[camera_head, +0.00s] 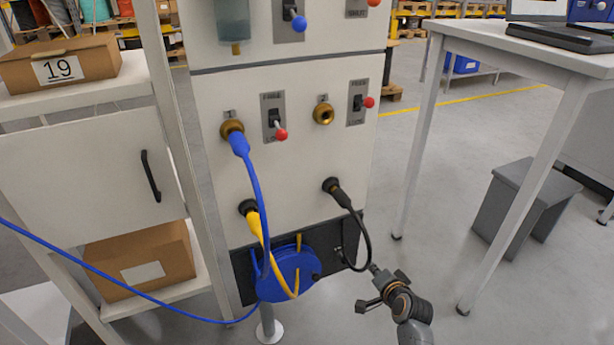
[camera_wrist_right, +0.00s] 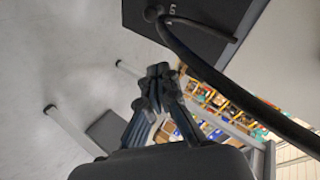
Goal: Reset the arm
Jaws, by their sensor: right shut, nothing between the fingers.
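My right gripper (camera_head: 375,272) is at the lower right of the panel (camera_head: 285,180) in the head view, beside the lower end of the black cable. It is shut with nothing held. In the right wrist view its closed fingertips (camera_wrist_right: 158,72) point away from the camera, with the black cable (camera_wrist_right: 215,75) arching past on the right. That black cable (camera_head: 361,225) hangs from a black socket on the panel. My left gripper is not in view.
A blue cable (camera_head: 255,185) and a yellow-ended cable (camera_head: 258,228) hang from the panel by a blue reel (camera_head: 288,277). A shelf with cardboard boxes (camera_head: 62,65) stands left. A white table (camera_head: 525,42) and a grey stool (camera_head: 520,200) stand right, with open floor between.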

